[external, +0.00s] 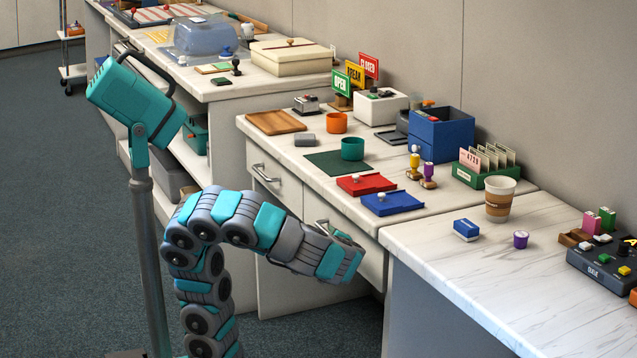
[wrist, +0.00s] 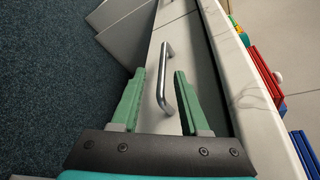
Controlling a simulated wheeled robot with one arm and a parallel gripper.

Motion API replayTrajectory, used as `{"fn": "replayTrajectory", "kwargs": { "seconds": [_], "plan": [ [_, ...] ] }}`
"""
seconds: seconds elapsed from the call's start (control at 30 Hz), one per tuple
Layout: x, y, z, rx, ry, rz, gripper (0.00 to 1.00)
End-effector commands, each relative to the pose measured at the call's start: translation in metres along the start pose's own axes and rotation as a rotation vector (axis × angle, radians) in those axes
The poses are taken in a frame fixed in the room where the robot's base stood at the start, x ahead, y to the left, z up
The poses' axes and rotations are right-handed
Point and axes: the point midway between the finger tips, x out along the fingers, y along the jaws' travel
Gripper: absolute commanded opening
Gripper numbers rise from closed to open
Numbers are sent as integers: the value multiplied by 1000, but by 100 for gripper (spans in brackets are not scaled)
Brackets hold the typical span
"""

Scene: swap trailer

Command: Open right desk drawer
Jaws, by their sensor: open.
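The right desk drawer (external: 374,264) is a pale front below the desk top in the external view, and it looks shut. My gripper (external: 348,242) is in front of it and hides most of its handle there. In the wrist view the silver bar handle (wrist: 163,88) runs upright on the drawer front (wrist: 187,47). My open gripper (wrist: 159,74) has one green finger on each side of the handle in the picture. I see no contact; whether the fingertips reach as deep as the bar I cannot tell.
The left drawer with its own silver handle (external: 264,173) is beside it, shut. The desk top above holds a red pad (external: 362,185), a blue pad (external: 392,203) and stamps. A white-topped counter (external: 455,265) adjoins on the right. Carpet (external: 60,230) in front is clear at left.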

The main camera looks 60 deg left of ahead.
Motion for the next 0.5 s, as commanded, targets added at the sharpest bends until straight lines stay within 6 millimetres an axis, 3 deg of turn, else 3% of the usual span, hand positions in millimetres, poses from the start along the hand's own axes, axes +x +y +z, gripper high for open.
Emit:
{"fn": "replayTrajectory", "kwargs": {
  "seconds": [0.17,0.5],
  "plan": [
    [2,-3,-2,13,1,-33,45],
    [51,-4,-2,10,0,-27,45]
  ]
}}
